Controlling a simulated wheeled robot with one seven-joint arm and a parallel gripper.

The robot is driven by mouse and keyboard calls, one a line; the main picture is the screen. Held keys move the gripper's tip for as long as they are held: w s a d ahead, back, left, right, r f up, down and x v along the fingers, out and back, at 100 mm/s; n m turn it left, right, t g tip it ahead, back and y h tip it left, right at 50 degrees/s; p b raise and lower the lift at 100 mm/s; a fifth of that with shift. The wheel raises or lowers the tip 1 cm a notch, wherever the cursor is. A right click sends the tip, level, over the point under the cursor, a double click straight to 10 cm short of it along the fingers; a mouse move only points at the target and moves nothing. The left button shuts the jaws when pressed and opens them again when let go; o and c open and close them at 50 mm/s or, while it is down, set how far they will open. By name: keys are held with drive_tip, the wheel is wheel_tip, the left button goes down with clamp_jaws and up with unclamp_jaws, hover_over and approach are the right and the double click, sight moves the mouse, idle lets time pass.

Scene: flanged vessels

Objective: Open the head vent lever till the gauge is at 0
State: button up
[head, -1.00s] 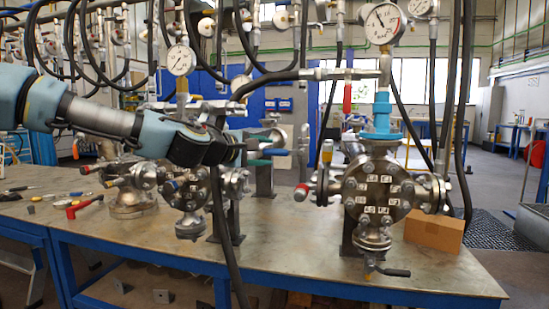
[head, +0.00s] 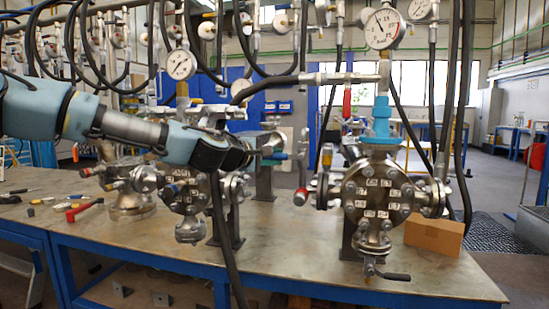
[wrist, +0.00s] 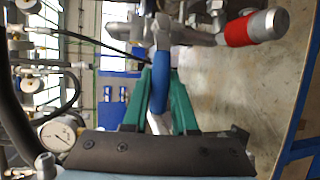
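My gripper (head: 278,158) has green fingers and reaches in from the left, in front of the gap between two flanged vessels. In the wrist view, a blue lever handle (wrist: 160,88) lies between the fingers (wrist: 162,95), which look open around it; whether they touch it is unclear. The right vessel (head: 378,192) has a bolted round face and a blue neck. Above it is a large gauge (head: 383,29), its needle pointing up and left; the numbers are too small to read. A second gauge (head: 180,64) stands over the left vessel (head: 188,195), partly hidden by my arm.
A red-tipped handle (head: 300,196) projects left of the right vessel; a red-banded metal part (wrist: 255,28) is close in the wrist view. Black hoses (head: 460,110) hang around.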

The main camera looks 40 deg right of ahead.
clamp_jaws()
idle(0.9)
